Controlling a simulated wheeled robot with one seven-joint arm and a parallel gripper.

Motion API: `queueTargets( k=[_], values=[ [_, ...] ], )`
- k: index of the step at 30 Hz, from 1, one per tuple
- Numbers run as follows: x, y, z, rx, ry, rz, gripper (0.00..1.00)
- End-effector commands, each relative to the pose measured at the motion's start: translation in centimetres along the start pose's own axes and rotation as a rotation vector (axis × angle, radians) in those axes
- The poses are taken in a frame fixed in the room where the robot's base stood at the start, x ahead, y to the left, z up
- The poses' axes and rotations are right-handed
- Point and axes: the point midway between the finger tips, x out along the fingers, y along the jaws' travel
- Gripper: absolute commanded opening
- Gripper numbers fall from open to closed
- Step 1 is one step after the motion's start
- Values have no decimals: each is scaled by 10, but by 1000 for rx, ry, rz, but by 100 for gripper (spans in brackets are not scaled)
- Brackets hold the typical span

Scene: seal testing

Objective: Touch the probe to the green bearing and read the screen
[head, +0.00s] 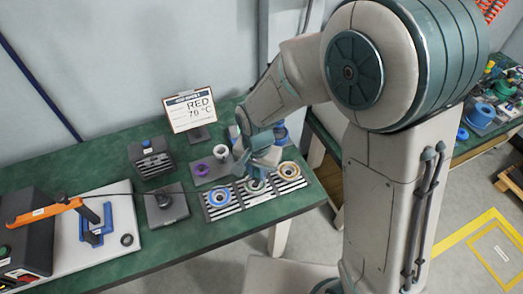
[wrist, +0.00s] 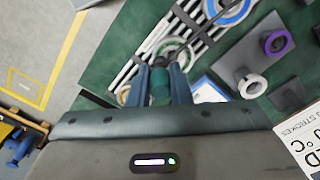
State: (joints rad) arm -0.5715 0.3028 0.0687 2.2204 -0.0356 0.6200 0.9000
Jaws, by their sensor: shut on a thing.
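My gripper (head: 262,160) is over the slatted racks on the green table, above the green bearing (head: 256,187). In the wrist view my fingers (wrist: 161,88) are shut on a teal cylindrical piece, which looks like the probe (wrist: 160,82). It points toward a dark ringed shape at the rack, seemingly that bearing; I cannot tell if they touch. A blue-ringed bearing (head: 219,196) lies to its left and a tan-ringed one (head: 289,170) to its right. A white display panel (head: 195,108) behind reads "RED" and what looks like "70 °C"; its smaller print is unclear.
A purple ring (head: 201,169) and a white ring (head: 220,152) sit on a grey plate behind the racks. A grey block with a black knob (head: 165,200) and a cable stands left. A dark case with an orange tool (head: 45,211) is further left. The table's front edge is close.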

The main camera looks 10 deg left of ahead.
Motion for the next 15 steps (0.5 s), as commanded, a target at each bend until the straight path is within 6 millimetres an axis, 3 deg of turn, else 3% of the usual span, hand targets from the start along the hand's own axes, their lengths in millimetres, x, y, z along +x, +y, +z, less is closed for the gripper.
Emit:
queueTargets(
  k=[7,15],
  values=[
    [8,0,0,1,-1,1,0],
    [34,1,-1,4,0,0,0]
  ],
)
